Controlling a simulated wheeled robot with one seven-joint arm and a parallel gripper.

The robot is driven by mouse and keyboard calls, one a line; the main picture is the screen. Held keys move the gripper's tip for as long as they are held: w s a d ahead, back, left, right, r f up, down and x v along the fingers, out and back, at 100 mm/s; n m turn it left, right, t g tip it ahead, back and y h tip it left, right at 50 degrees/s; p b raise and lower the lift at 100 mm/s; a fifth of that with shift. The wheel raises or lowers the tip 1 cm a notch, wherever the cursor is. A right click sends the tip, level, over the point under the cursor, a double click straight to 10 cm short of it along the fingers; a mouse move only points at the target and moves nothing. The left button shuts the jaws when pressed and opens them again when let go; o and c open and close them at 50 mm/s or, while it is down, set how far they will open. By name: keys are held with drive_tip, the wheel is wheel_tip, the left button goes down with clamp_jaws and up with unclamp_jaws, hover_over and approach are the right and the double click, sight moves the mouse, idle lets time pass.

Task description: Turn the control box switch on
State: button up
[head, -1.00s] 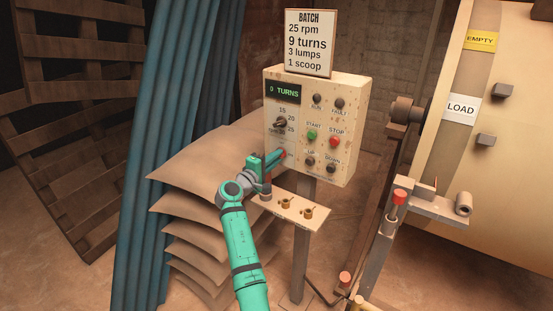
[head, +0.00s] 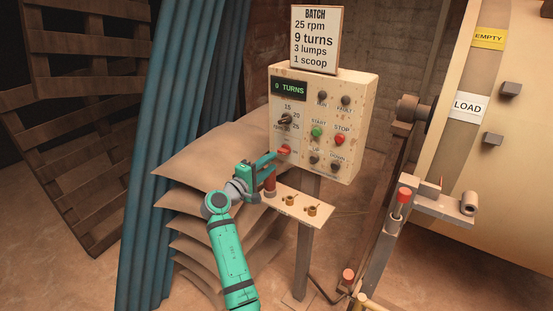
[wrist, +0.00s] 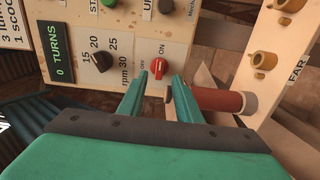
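The control box (head: 357,100) is a cream panel on a post, with a green display reading 0 TURNS. Its red switch (head: 284,150) sits at the lower left of the panel, below the rpm dial. In the wrist view the red switch (wrist: 157,67) lies just beyond the fingertips, with OFF and ON printed beside it. I cannot tell surely which mark it points to. My gripper (head: 273,159) is in front of the switch, just left of and below it. In the wrist view my gripper (wrist: 160,80) is open, with nothing between its fingers.
A red-brown cylinder (wrist: 215,100) is close beside the right finger in the wrist view; it stands at the left end of the small shelf (head: 300,205). Brass sockets (head: 312,210) sit on that shelf. Stacked sacks (head: 185,215) lie left of the post. A red-topped lever (head: 404,196) is at right.

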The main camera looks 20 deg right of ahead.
drive_tip(key=shift+v, duration=1.85)
